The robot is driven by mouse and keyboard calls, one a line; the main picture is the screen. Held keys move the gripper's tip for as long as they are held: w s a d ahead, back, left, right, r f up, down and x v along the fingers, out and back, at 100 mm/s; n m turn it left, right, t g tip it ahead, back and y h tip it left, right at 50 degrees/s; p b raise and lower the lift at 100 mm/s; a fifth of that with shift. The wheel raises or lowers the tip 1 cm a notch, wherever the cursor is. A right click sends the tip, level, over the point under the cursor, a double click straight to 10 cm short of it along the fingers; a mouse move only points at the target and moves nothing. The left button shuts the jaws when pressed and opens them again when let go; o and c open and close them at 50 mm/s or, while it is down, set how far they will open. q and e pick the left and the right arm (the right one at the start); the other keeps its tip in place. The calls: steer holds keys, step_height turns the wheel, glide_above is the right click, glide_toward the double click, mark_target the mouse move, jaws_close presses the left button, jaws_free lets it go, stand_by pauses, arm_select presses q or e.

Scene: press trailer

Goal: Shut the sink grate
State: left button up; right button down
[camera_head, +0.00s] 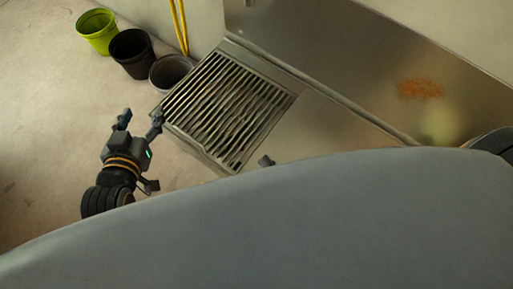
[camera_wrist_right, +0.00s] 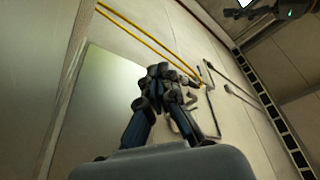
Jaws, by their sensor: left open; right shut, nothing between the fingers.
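The sink grate (camera_head: 229,108), a panel of dark parallel slats in a metal frame, lies at the left end of the steel counter. It looks close to level with the counter; I cannot tell whether an edge is raised. My left gripper (camera_head: 140,120) is open and empty, with one finger close to the grate's left corner; I cannot tell if it touches. My right gripper (camera_wrist_right: 159,72) is shut and empty in the right wrist view. In the head view only a small dark tip (camera_head: 266,160), probably its own, shows by the grate's near right corner.
A green pot (camera_head: 97,32), a black pot (camera_head: 132,53) and a grey pot (camera_head: 171,73) stand on the floor beyond my left gripper. A yellow hose or cable (camera_head: 180,25) hangs behind. My grey body hides the lower foreground.

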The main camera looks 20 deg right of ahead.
steer(key=s+d, duration=0.1)
steer(key=s, duration=0.2)
steer(key=s+d, duration=0.2)
steer(key=s, duration=0.1)
steer(key=s+d, duration=0.1)
steer(key=s, duration=0.2)
steer(key=shift+s+d, duration=0.35)
steer(key=shift+d, duration=0.05)
